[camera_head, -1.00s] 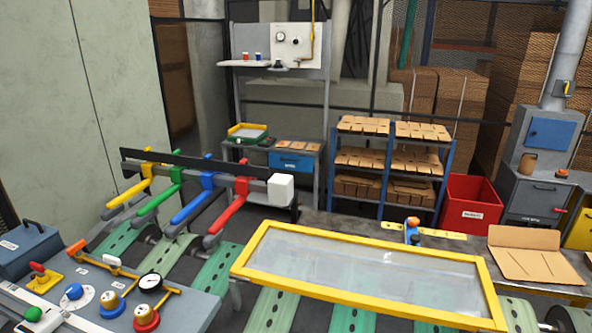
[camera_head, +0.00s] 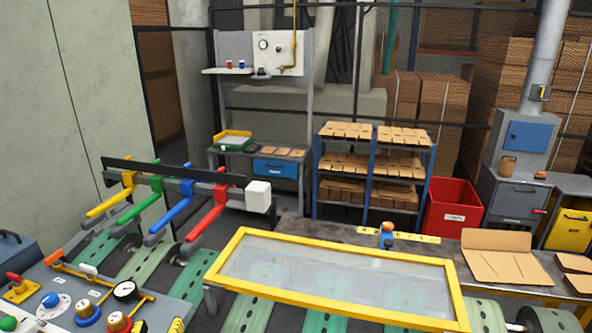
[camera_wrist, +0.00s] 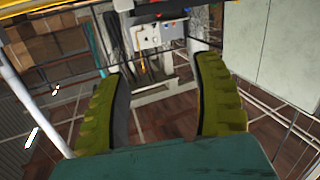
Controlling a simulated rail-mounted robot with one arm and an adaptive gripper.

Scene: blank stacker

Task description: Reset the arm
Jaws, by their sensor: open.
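My gripper (camera_wrist: 161,100) shows in the wrist view with its two yellow-green fingers wide apart. Nothing is between the fingers; the floor and a grey stand show beyond them. A white control box (camera_wrist: 160,36) with a gauge and small knobs lies far beyond the fingertips. In the head view neither my arm nor my gripper is visible. There the same kind of white box (camera_head: 276,52) hangs on a grey stand at the back.
A yellow-framed clear panel (camera_head: 335,274) covers the green belts in front. A control panel (camera_head: 165,300) stands at the left, below coloured stop arms (camera_head: 205,218). A shelf of cardboard blanks (camera_head: 372,162), a red bin (camera_head: 453,207) and a folded cardboard piece (camera_head: 500,262) are at the right.

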